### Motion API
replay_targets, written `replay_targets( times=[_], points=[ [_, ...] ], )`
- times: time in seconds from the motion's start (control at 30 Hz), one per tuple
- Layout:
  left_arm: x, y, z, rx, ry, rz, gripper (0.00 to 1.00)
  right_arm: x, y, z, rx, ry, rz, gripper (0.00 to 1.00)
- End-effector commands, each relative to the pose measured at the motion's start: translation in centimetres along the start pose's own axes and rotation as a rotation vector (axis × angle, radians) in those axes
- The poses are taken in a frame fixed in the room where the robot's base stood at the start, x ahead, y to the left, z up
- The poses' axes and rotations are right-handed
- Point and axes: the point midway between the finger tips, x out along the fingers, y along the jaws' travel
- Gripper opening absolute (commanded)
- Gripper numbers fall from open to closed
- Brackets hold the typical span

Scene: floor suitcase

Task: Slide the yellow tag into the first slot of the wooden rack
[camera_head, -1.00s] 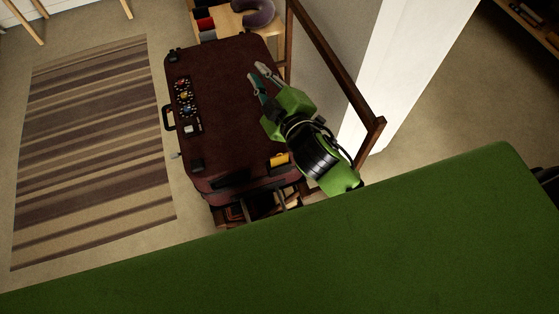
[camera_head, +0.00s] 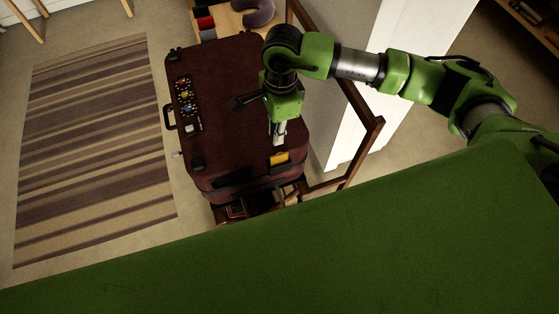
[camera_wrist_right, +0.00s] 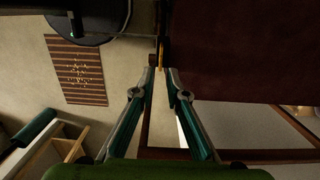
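The yellow tag (camera_head: 279,158) is at the near right edge of the dark red suitcase (camera_head: 232,112). My right gripper (camera_head: 279,140) points down just above the tag in the head view. In the right wrist view, its two fingers (camera_wrist_right: 160,71) converge with a narrow gap between the tips. A thin yellow edge, seemingly the tag (camera_wrist_right: 162,54), shows between and just beyond the tips. I see no clear grip on it. I cannot surely identify the wooden rack or its first slot. My left gripper is not in view.
A light wooden surface (camera_head: 233,27) with red and dark items and a neck pillow (camera_head: 259,12) stands behind the suitcase. A dark wooden frame (camera_head: 364,150) borders its right side. A row of small objects (camera_head: 187,104) lies on its left part. The striped rug (camera_head: 90,150) is clear.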

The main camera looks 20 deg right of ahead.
Motion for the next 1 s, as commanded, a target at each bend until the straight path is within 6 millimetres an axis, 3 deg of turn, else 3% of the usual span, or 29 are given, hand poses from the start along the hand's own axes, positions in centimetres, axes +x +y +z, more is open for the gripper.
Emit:
replay_targets(
  times=[0.03, 0.17, 0.5, 0.77, 1.0],
  points=[
    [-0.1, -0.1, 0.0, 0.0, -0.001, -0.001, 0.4, -0.1, -0.4, -1.1, -0.001, 0.038, -0.008, 0.14],
    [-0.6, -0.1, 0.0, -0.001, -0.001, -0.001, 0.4, 1.2, -0.5, -2.0, 0.0, 0.069, -0.007, 0.14],
    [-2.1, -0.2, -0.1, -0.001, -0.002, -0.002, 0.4, 7.2, -0.5, -2.1, -0.001, 0.063, -0.009, 0.14],
    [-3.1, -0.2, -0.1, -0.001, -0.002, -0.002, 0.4, 9.1, -0.3, -1.9, -0.002, 0.063, -0.008, 0.14],
    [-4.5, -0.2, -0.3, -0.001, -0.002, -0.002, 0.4, 12.5, -0.3, -1.6, -0.001, 0.062, -0.009, 0.14]
  ],
)
